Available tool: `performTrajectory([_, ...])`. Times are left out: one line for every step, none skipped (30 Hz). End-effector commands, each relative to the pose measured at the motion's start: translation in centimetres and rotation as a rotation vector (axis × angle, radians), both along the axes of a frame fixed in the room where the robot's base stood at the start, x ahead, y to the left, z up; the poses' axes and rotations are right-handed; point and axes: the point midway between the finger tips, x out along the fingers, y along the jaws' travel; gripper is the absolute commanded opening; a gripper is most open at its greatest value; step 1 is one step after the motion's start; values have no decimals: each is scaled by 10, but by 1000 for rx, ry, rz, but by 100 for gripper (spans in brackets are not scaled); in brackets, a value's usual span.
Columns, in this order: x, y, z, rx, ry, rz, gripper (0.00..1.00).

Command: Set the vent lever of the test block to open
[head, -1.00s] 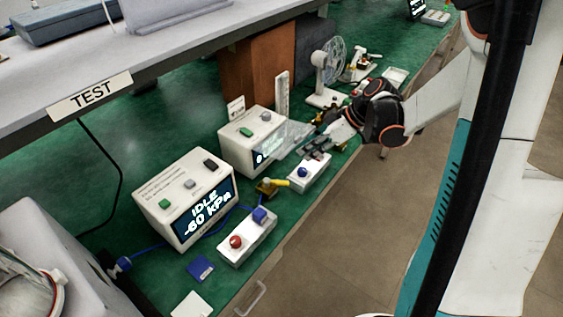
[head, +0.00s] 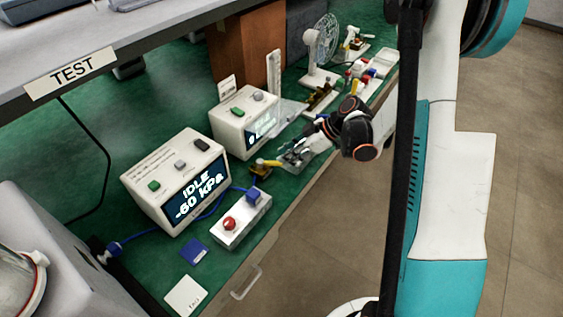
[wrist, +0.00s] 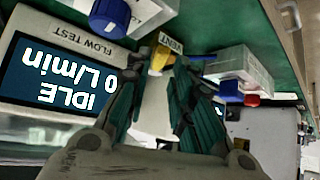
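The test block's yellow vent lever (head: 268,163) sits on a small brass-coloured fitting on the green bench, beside the pressure test box. In the head view it points right, toward my gripper (head: 297,155). In the wrist view the yellow lever (wrist: 160,57) shows just beyond the fingertips of my gripper (wrist: 157,80), next to a label reading VENT (wrist: 170,43). The fingers are apart with nothing held. I cannot tell whether they touch the lever. The fitting's base is hidden in the wrist view.
The pressure test box (head: 180,180) reads IDLE -60 kPa. The flow test box (head: 243,122) reads IDLE 0 L/min. A white control box with a red button (head: 230,223) and blue knob (head: 253,195) stands in front. A shelf edge (head: 130,50) overhangs the bench.

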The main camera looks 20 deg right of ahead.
Motion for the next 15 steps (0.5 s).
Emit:
performTrajectory([2,6,-8,0,0,3,22])
performTrajectory([3,9,-11,0,0,3,22])
performTrajectory([4,12,-14,0,0,3,22])
performTrajectory([5,14,-16,0,0,3,22])
performTrajectory([6,16,-18,0,0,3,22])
performTrajectory([7,18,-20,0,0,1,22])
performTrajectory([8,19,-21,0,0,0,22])
performTrajectory([9,19,-22,0,0,0,22])
performTrajectory([9,20,-23,0,0,0,22])
performTrajectory([9,21,-23,0,0,0,22])
performTrajectory([9,21,-23,0,0,0,22])
performTrajectory([9,22,-24,0,0,0,22])
performTrajectory([9,22,-24,0,0,0,22])
performTrajectory([9,22,-23,0,1,-1,22])
performTrajectory([9,22,-23,0,1,-1,22])
